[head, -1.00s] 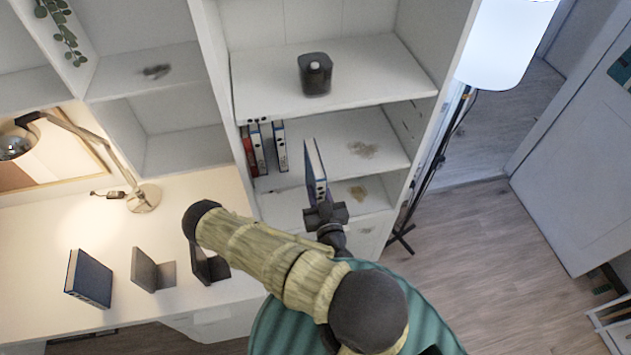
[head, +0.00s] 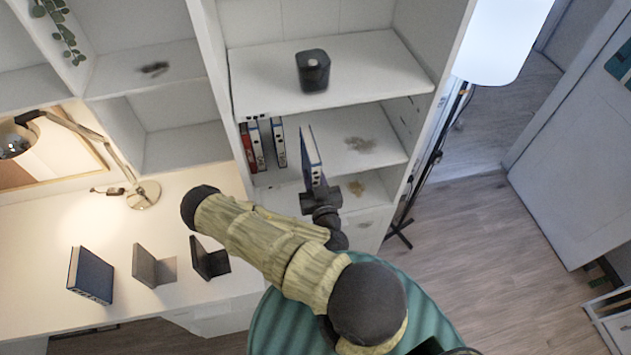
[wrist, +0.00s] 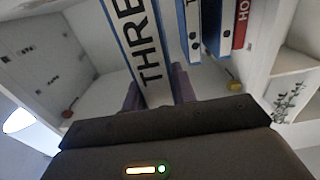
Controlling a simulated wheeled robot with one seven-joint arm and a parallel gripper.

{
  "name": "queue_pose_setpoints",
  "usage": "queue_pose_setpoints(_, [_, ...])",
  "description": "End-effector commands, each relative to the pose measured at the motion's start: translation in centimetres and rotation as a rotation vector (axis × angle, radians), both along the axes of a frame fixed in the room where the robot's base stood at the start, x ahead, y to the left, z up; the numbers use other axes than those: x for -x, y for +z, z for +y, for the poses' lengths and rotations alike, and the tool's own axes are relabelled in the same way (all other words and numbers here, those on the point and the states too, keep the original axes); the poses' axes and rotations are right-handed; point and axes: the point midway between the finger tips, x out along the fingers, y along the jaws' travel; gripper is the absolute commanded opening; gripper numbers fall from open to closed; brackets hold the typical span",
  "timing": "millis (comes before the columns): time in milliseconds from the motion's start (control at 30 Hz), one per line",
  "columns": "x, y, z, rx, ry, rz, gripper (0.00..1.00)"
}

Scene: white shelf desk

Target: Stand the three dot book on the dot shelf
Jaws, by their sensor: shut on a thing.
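My gripper (head: 320,198) is shut on an upright book (head: 312,160) with a white spine and blue covers, held in front of the middle shelf opening. In the wrist view the book's spine (wrist: 141,50) reads "THREE" in part, and it stands between my gripper's fingers (wrist: 158,92).
A black round-cornered box (head: 313,72) stands on the shelf above. A dark blue book (head: 90,275) and two bookends (head: 153,267) stand on the desk. A lamp (head: 142,195) stands behind.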

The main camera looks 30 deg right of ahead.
Motion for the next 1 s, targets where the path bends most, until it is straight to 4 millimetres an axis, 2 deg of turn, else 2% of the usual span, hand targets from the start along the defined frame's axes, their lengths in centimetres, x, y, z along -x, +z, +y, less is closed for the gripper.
queue_pose_setpoints(1000, [-7.6,0.2,-2.1,0.003,0.001,-0.005,0.00])
